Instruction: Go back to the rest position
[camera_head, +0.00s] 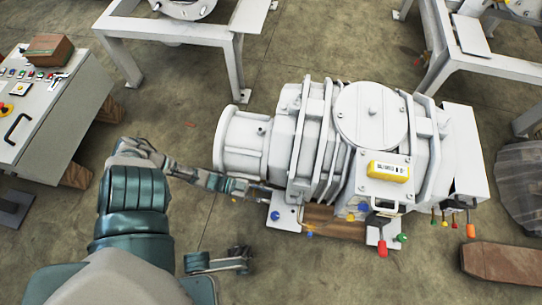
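My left arm comes in from the lower left, bends, and reaches right to the pump. My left gripper (252,188) is small in view, at the left side of the large white vacuum pump (372,115), near its lower base plate (283,212). The fingers are too small and too close to the pump to tell whether they are open or shut, or whether they touch it.
A control panel (45,108) with a brown box (49,50) on top stands at left. White metal frames (165,29) stand at the back. A brown block (503,263) and a dark round object (520,180) lie at right. The floor left of the pump is mostly clear.

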